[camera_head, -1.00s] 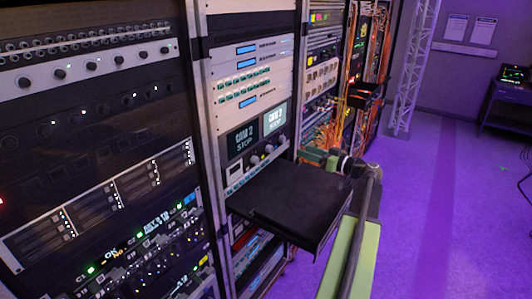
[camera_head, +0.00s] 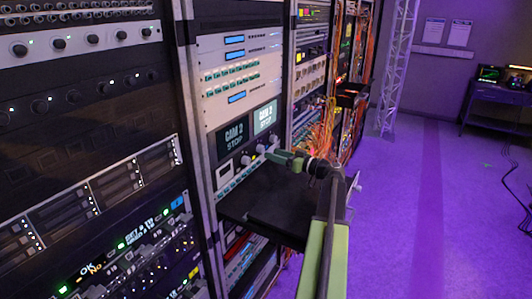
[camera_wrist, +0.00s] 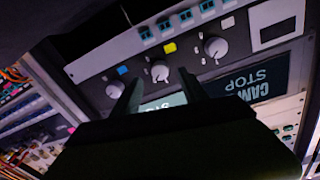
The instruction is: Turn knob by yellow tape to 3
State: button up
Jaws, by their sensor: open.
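In the wrist view, which shows the panel upside down, a grey panel carries three round light knobs in a row. The middle knob (camera_wrist: 160,71) has the yellow tape (camera_wrist: 169,48) beside it. The knob with blue tape (camera_wrist: 123,70) is to its left, and the knob with white tape (camera_wrist: 228,22) is to its right. My gripper (camera_wrist: 158,80) is open, its two dark fingers pointing at the middle knob, one to each side in the picture. I cannot tell whether they touch it. The knob's pointer and scale are too small to read. In the head view, my gripper (camera_head: 269,155) is at the knob panel.
A black shelf (camera_head: 262,212) juts out below my gripper. Orange cables (camera_head: 322,125) hang behind at the right. Purple floor (camera_head: 400,220) is clear to the right of the racks.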

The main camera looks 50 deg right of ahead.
aim_at(263, 151)
jog(key=w, duration=0.2)
jog(key=w+a, duration=0.1)
jog(key=w, duration=0.1)
jog(key=shift+w, duration=0.35)
jog(key=shift+d, duration=0.1)
grip_shut()
